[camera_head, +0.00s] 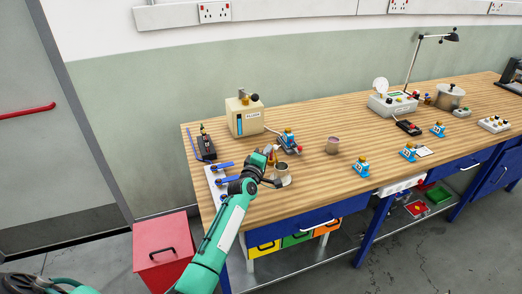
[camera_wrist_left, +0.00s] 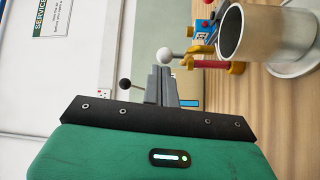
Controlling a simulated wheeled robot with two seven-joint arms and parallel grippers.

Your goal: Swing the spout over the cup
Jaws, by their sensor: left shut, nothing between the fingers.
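A metal cup (camera_head: 281,168) stands on a white disc (camera_head: 286,182) near the bench's left front. In the left wrist view the cup (camera_wrist_left: 262,42) appears sideways, with its dark mouth towards the left. A slim red and yellow fitting with a white ball end (camera_wrist_left: 164,55) shows beside the cup; I cannot tell for sure whether it is the spout. My left gripper (camera_head: 268,154) is beside the cup, partly hidden by its own wrist. Its fingers (camera_wrist_left: 164,82) are shut and empty, close to the white ball; contact is unclear. My right gripper is out of view.
Blue-handled levers (camera_head: 222,180) lie left of my gripper. Bare wood (camera_head: 310,180) lies right of the disc.

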